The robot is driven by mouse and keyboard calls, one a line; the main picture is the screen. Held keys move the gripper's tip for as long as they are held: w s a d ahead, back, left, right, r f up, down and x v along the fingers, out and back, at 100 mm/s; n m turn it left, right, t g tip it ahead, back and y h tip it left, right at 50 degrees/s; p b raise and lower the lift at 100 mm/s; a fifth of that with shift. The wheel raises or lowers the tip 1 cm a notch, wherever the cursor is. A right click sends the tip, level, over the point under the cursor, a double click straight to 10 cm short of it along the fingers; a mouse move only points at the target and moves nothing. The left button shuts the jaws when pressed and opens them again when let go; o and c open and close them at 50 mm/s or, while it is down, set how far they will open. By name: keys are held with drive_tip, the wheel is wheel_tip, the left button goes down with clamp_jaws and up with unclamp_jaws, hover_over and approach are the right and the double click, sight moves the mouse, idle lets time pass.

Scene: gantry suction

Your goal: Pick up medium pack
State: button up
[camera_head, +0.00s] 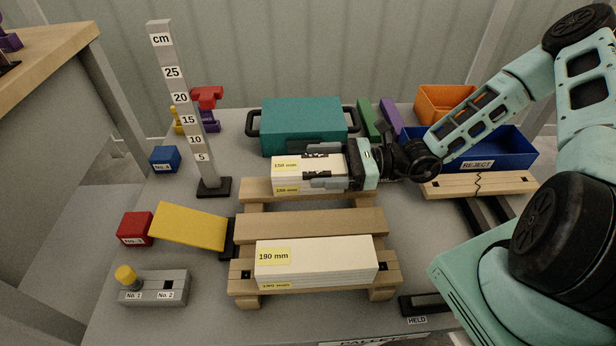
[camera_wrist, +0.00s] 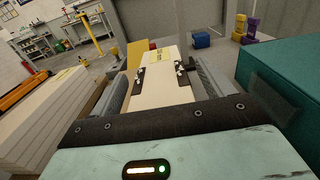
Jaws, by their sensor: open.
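A white pack with yellow labels (camera_head: 292,172), which seem to read 150 mm, lies on the far slat of the wooden pallet (camera_head: 312,222). I take it as the medium pack. A larger white pack marked 190 mm (camera_head: 325,259) lies on the near slats. My gripper (camera_head: 322,165) is open, with one finger on the far side and one on the near side of the 150 mm pack. In the wrist view the pack (camera_wrist: 160,90) runs between the fingers of my gripper (camera_wrist: 163,80). Small gaps or contact at the fingers cannot be told. The pack's right end is hidden.
A teal case (camera_head: 303,122) stands close behind the pack. A blue REJECT bin (camera_head: 490,150) and an orange bin (camera_head: 440,104) are at right. An upright cm scale (camera_head: 186,110), a yellow ramp (camera_head: 188,226) and a red block (camera_head: 135,229) stand at left.

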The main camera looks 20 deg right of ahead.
drive_tip(key=shift+w+a, duration=0.1)
drive_tip(key=shift+a, duration=0.25)
drive_tip(key=shift+r, duration=0.1)
drive_tip(key=c, duration=1.3)
